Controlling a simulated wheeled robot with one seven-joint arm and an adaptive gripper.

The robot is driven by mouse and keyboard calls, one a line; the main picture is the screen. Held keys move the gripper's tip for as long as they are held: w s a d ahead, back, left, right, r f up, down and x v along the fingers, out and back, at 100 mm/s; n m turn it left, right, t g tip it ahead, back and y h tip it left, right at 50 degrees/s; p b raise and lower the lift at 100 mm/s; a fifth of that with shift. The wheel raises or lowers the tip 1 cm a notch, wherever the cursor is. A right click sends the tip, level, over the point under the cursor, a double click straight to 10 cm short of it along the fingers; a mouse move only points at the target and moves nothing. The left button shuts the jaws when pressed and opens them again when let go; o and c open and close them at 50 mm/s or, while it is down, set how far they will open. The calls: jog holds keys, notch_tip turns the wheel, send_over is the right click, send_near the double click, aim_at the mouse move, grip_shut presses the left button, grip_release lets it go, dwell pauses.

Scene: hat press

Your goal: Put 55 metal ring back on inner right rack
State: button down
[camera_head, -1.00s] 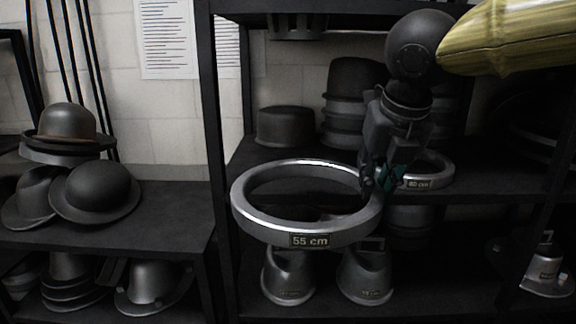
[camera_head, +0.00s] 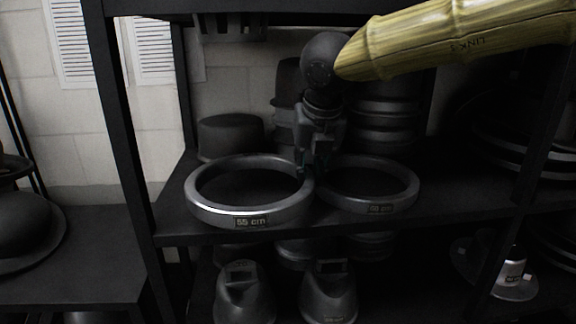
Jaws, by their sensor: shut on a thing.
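The 55 cm metal ring (camera_head: 250,216) is a wide grey ring with a "55 cm" label on its front. It is at the left of the rack's middle shelf (camera_head: 440,202), level and at about shelf height; I cannot tell whether it rests on the shelf. My gripper (camera_head: 306,172) is shut on the ring's right rim, coming from above; the fingertips are partly hidden in shadow. A second, darker labelled ring (camera_head: 380,208) lies on the shelf just right of the held ring, very close to it or touching.
A black post (camera_head: 128,150) stands left of the held ring. A dark hat block (camera_head: 230,136) and stacked blocks (camera_head: 382,110) stand behind the rings. Metal forms (camera_head: 328,296) sit on the shelf below. Shelf room is free right of the second ring.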

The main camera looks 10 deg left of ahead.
aim_at(293, 159)
jog(key=w+a+p, duration=0.1)
jog(key=w, duration=0.1)
jog(key=w+a+p, duration=0.1)
jog(key=w+a, duration=0.1)
jog(key=shift+w+a+f, duration=0.1)
jog(key=shift+w+a, duration=0.1)
jog(key=shift+w, duration=0.2)
jog(key=shift+w+a+f, duration=0.15)
jog(key=shift+w+a, duration=0.15)
jog(key=shift+w, duration=0.2)
jog(key=shift+w+a+p, duration=0.15)
jog(key=shift+w+p, duration=0.3)
jog(key=shift+p, duration=0.15)
jog(key=f, duration=0.1)
jog(key=f+p, duration=0.1)
jog(key=shift+a+f+p, duration=0.2)
jog(key=shift+f+p, duration=0.1)
jog(key=shift+d+f, duration=0.1)
jog(key=shift+f, duration=0.55)
jog(key=c, duration=1.3)
grip_release()
